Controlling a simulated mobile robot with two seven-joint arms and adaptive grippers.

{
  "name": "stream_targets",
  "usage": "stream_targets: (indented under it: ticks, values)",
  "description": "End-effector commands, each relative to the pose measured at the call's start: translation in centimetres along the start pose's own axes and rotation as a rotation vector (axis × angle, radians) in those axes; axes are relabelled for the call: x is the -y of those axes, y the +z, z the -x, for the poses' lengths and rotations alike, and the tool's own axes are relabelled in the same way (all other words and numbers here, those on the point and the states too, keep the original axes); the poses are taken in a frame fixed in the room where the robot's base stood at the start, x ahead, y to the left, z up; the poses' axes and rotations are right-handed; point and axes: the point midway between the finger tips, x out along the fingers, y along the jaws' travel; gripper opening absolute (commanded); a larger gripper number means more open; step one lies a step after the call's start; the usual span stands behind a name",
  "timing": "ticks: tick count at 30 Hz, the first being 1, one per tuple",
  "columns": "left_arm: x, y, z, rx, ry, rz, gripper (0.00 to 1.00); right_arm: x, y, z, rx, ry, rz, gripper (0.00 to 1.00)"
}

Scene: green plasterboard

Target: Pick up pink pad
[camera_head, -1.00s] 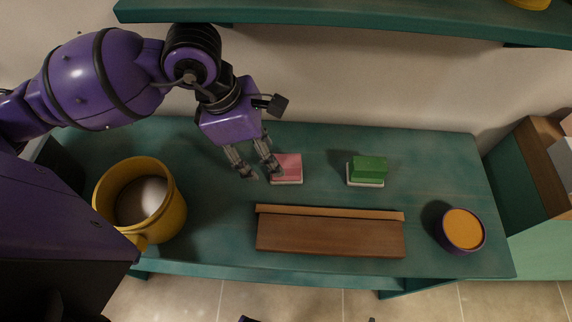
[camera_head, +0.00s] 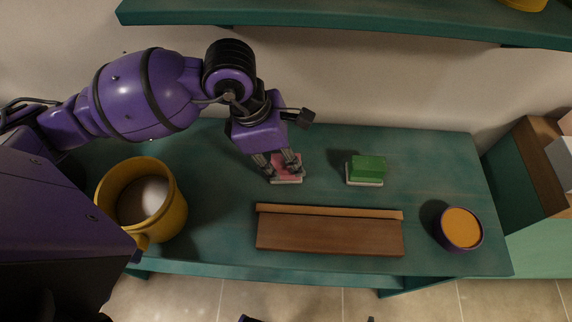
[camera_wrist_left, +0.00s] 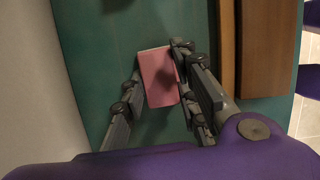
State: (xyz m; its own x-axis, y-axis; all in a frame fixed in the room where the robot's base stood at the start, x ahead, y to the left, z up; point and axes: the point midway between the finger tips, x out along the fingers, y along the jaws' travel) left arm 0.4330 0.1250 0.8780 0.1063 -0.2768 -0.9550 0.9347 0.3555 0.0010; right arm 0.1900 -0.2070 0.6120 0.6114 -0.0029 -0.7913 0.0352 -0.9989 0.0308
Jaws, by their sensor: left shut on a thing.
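The pink pad (camera_head: 285,166) is a small pink block with a pale base, on the green table left of the green pad. My left gripper (camera_head: 282,172) is down at it, with one finger on each side, shut on the pad. In the left wrist view the pink pad (camera_wrist_left: 159,78) shows between the two fingers of my left gripper (camera_wrist_left: 162,92). The fingers hide parts of its sides. Whether it is clear of the table I cannot tell. My right gripper is not in view.
A green pad (camera_head: 367,169) on a pale base stands to the right. A brown wooden block (camera_head: 330,235) lies in front. A yellow mug (camera_head: 170,212) stands at the left, and a purple bowl with orange contents (camera_head: 461,229) at the right. A shelf (camera_head: 350,25) hangs above the back.

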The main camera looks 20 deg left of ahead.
Motion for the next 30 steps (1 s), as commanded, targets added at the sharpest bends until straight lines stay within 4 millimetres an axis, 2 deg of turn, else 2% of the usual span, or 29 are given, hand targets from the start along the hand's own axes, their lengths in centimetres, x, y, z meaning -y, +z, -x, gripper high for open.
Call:
stream_targets:
  ticks: [2, 14, 18, 22, 25, 30]
  values:
    - [0.0, 0.0, 0.0, -0.001, -0.001, 0.0, 0.0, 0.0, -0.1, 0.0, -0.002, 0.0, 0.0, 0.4]
    - [0.6, 0.1, 0.5, 0.0, -0.001, -0.003, 0.0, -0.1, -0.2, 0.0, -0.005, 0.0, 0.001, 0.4]
    - [1.8, 0.4, 1.7, 0.0, 0.001, -0.004, 0.0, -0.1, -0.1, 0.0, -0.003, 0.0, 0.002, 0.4]
    - [4.2, 0.5, 2.9, 0.001, 0.0, -0.006, 0.0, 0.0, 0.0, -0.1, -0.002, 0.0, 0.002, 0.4]
    - [6.5, 0.9, 4.6, 0.002, 0.002, -0.006, 0.0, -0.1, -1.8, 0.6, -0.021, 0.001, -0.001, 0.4]
    - [8.5, 1.3, 6.3, 0.005, 0.008, -0.002, 0.0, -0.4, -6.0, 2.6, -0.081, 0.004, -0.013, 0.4]
